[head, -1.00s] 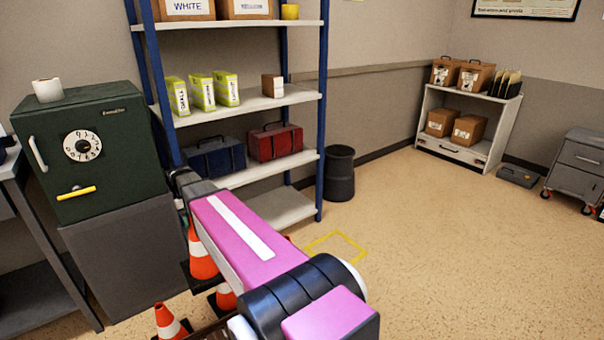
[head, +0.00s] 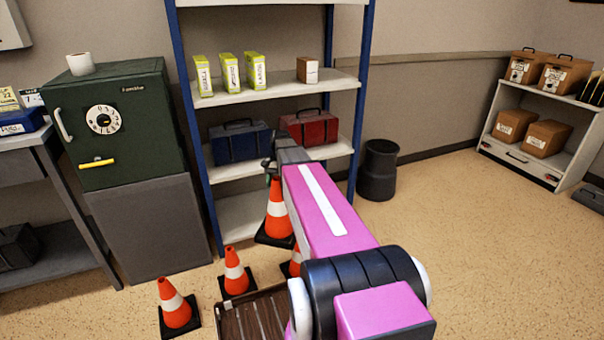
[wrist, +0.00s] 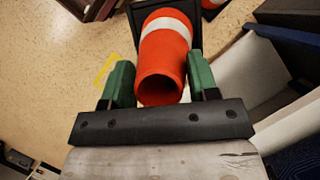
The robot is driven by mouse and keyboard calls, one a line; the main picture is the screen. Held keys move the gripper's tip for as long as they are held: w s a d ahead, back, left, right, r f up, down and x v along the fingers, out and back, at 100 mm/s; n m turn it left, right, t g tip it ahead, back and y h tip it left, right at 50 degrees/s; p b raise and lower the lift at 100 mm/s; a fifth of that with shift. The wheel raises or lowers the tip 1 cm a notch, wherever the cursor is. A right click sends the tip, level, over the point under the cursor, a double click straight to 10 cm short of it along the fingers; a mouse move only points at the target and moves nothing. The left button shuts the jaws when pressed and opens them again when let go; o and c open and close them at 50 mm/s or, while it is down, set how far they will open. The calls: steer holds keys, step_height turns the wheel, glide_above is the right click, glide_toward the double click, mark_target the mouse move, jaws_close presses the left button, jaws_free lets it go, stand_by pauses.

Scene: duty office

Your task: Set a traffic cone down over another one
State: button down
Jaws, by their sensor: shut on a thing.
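My gripper (head: 272,172) is shut on an orange cone (head: 277,212) with a white band and black base. The cone hangs base down in front of the blue shelf. In the wrist view, the two green fingers of my gripper (wrist: 159,72) flank the held cone's (wrist: 168,62) narrow top. On the floor stand a cone (head: 235,274) to its lower left, another cone (head: 175,307) further left and nearer, and a third cone (head: 295,262) partly hidden behind my arm. Part of another cone shows at the wrist view's top edge (wrist: 213,3). The held cone looks apart from them.
A slatted brown crate or pallet (head: 245,322) lies at the front, partly behind my arm. The shelf unit (head: 265,97), green safe (head: 115,130) on a grey cabinet (head: 158,225) and black bin (head: 378,172) stand behind.

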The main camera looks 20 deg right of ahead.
steer(key=w+d+r+m+t+y, duration=0.1)
steer(key=w+d+m+t+y, duration=0.15)
steer(key=d+m, duration=0.75)
step_height(320, 180, down, 31)
steer(key=shift+s+d+r+n+h, duration=0.15)
steer(key=shift+s+d+n+h, duration=0.2)
steer(key=shift+s+d+n, duration=0.1)
stand_by(3.2)
steer(key=shift+t, duration=0.25)
steer(key=shift+c, duration=1.5)
jaws_free()
steer(key=v, duration=1)
steer(key=shift+r, duration=0.4)
steer(key=shift+d, duration=0.1)
